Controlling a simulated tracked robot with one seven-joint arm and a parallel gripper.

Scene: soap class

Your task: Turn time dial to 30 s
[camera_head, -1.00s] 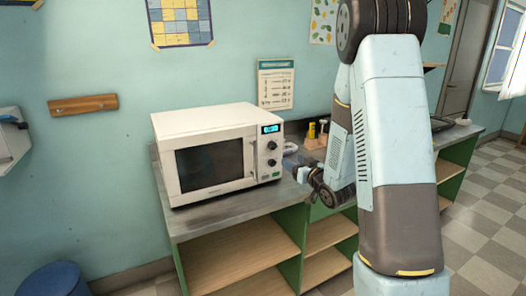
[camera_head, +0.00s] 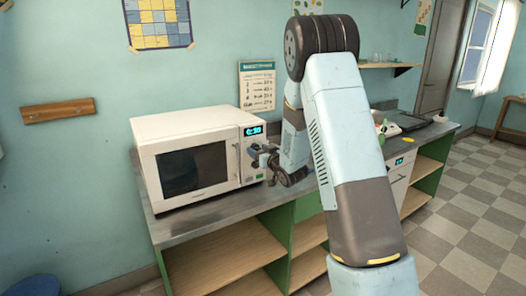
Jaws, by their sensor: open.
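A white microwave (camera_head: 212,118) stands on the counter at the left, its door shut. Its lit blue display (camera_head: 252,130) seems to read 0:30, though the digits are small.
The grey counter (camera_head: 185,232) runs to the right over green shelving with open bays. A poster (camera_head: 257,88) hangs on the wall behind the microwave. Small items and a second appliance (camera_head: 398,172) lie beyond my arm. Checkered floor is free at the right.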

